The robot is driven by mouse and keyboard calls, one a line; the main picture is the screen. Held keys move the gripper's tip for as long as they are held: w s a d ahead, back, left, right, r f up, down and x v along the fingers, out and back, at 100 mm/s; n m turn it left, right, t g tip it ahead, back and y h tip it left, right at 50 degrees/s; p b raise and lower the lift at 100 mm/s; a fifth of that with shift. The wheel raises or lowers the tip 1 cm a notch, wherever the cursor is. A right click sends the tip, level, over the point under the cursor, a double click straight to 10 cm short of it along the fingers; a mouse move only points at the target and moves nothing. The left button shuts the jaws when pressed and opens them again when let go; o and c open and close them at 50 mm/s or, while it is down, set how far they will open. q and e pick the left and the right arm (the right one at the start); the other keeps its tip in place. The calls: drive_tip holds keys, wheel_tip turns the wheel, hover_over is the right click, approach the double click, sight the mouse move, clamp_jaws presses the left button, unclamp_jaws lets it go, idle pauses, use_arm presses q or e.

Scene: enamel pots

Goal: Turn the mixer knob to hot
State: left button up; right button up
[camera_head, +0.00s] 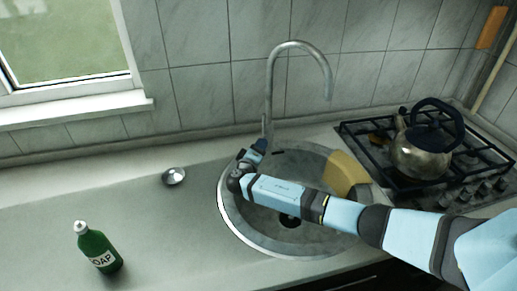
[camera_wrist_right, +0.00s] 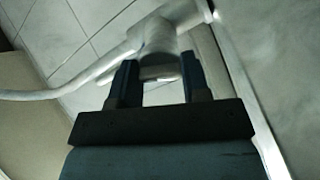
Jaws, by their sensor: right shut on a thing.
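The grey metal mixer tap (camera_head: 270,92) stands behind the round sink, its tall spout curving over to the right. My right gripper (camera_head: 257,148) reaches across the sink to the tap's base. In the right wrist view its two dark fingers are on either side of the mixer knob (camera_wrist_right: 160,73), a pale metal part by the tap body (camera_wrist_right: 160,38), and shut on it. In the head view the gripper and wrist hide the knob, so its turn angle cannot be told. My left gripper is not in view.
A green soap bottle (camera_head: 97,249) and a small round metal piece (camera_head: 174,176) stand on the counter at left. A yellow item (camera_head: 345,172) is at the sink's right side. A kettle (camera_head: 420,150) sits on the gas stove (camera_head: 366,143) at right. The left counter is mostly clear.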

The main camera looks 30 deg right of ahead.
drive_tip(key=n+p, duration=0.5)
drive_tip(key=n, duration=0.7)
drive_tip(key=shift+n, duration=0.3)
idle(0.4)
drive_tip(key=o, duration=0.9)
drive_tip(key=b+v, duration=0.1)
drive_tip(key=v, duration=1.3)
